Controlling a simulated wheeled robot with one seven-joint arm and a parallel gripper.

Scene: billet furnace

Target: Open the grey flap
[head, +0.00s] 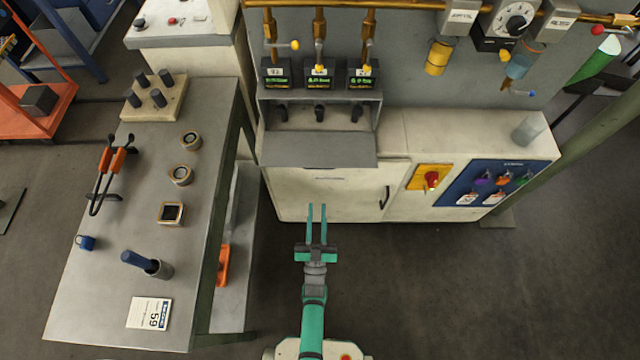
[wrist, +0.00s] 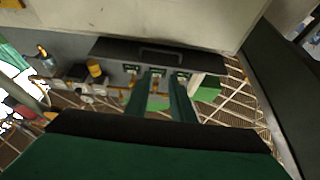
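The grey flap (head: 318,149) is a wide flat panel on the front of the cream cabinet, just below a recess with three dark knobs. In the wrist view the flap (wrist: 110,49) is a dark grey panel with a black bar handle (wrist: 175,53). I cannot tell exactly how far it is tilted. My gripper (head: 317,207) is in front of the cabinet, below the flap in the picture and apart from it. Its two teal fingers are parted with nothing between them; they also show in the wrist view (wrist: 162,80).
Three green displays (head: 319,80) sit above the knobs, under brass pipes. A red and yellow switch (head: 431,180) and a blue control panel (head: 490,183) are to the right. A grey workbench (head: 135,240) with tools stands left. Floor right of my arm is clear.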

